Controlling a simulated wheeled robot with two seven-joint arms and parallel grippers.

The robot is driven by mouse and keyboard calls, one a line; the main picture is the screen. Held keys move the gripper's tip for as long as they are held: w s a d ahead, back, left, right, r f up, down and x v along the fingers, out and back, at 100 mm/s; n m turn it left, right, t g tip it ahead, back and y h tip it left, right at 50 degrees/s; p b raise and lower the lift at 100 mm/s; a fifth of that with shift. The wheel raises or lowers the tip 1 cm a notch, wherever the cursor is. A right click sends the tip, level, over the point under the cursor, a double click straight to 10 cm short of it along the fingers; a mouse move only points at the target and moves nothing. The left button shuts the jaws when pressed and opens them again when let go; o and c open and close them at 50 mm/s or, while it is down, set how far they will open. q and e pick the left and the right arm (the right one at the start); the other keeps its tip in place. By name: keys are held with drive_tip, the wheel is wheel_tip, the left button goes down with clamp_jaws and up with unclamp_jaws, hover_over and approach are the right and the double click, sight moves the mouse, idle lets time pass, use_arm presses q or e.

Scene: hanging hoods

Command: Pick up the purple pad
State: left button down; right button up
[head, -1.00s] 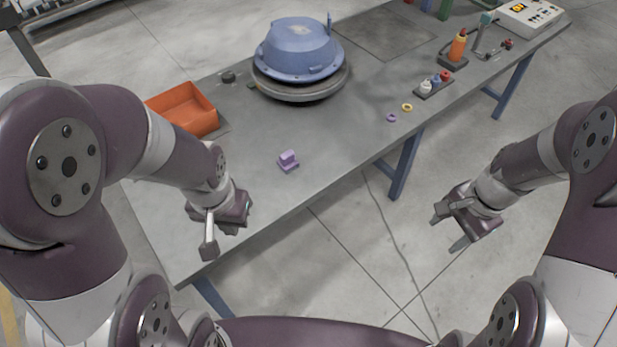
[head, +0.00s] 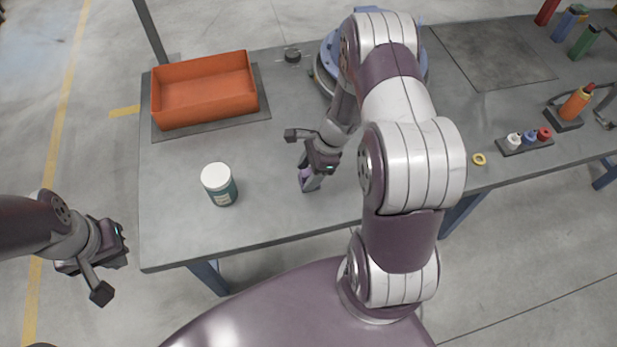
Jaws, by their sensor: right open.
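The purple pad (head: 305,177) lies on the grey table, left of the middle in the head view. Only a small light-purple part shows; my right gripper hides much of it. My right gripper (head: 309,168) is open and low over the table, right at the pad. I cannot tell whether its fingers touch the pad. My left gripper (head: 108,275) is off the table's left front corner, with its fingers apart and nothing between them.
A jar with a white lid (head: 219,185) stands left of the pad. An orange bin (head: 205,92) sits at the table's back left. My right arm partly hides a blue housing (head: 329,60). A bottle rack (head: 524,143) and a yellow ring (head: 479,159) are at right.

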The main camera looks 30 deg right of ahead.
sight(307, 170)
drive_tip(key=shift+a+f, duration=0.1)
drive_tip(key=shift+f, duration=0.1)
drive_tip(key=shift+w+d+f, duration=0.15)
drive_tip(key=shift+w+d, duration=0.05)
drive_tip(key=shift+d, duration=0.1)
drive_tip(key=shift+c, duration=0.3)
drive_tip(key=c, duration=0.6)
drive_tip(key=shift+s+a, duration=0.1)
drive_tip(key=shift+c, duration=0.2)
drive_tip(key=shift+r, duration=0.4)
drive_tip(key=r, duration=0.4)
drive_tip(key=shift+w+a, duration=0.1)
drive_tip(key=shift+w, duration=0.25)
drive_tip(key=w+a+r, duration=0.5)
drive_tip(key=w+r, duration=0.1)
drive_tip(key=w, duration=0.3)
drive_tip(key=shift+w+a+r, duration=0.2)
drive_tip(key=shift+a, duration=0.1)
